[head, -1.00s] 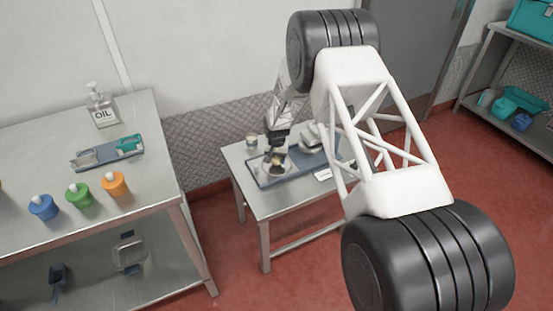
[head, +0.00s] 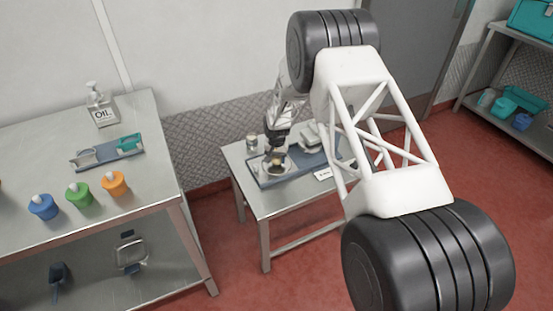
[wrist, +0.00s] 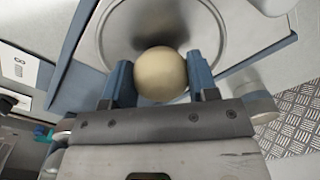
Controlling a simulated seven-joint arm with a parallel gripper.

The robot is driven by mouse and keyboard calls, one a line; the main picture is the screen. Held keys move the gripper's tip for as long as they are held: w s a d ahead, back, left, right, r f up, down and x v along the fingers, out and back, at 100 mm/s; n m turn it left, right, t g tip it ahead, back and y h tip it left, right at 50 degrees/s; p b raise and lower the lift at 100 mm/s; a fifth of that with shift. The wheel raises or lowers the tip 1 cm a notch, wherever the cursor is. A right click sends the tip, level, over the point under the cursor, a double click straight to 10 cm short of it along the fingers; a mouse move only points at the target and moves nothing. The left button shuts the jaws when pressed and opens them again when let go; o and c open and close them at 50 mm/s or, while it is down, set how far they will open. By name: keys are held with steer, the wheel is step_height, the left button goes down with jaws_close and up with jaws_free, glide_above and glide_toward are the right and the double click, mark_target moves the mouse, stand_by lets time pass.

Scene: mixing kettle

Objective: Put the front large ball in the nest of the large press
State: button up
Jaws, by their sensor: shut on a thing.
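A large cream ball (wrist: 160,73) sits between the two blue fingers of my gripper (wrist: 160,80) in the wrist view. My gripper is shut on it. Behind the ball is a round, shiny metal dish with a raised rim (wrist: 106,22), set in a blue-grey base (wrist: 75,45). I cannot tell whether the ball touches the dish. In the head view my gripper (head: 276,154) points down over the dish on the small table, and the ball is small there. A pale, rounded press part (head: 310,134) stands to the right on the same base.
The small steel table (head: 235,165) also holds a jar (head: 252,141) at the back left and a white label card (head: 323,174) in front. A larger bench (head: 60,140) at left holds blue, green and orange pots, an oil bottle (head: 101,104) and a blue tray (head: 108,153).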

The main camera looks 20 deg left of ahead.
steer(key=shift+f, duration=0.65)
stand_by(1.1)
steer(key=o, duration=1.3)
steer(key=shift+c, duration=0.2)
steer(key=shift+r, duration=3.5)
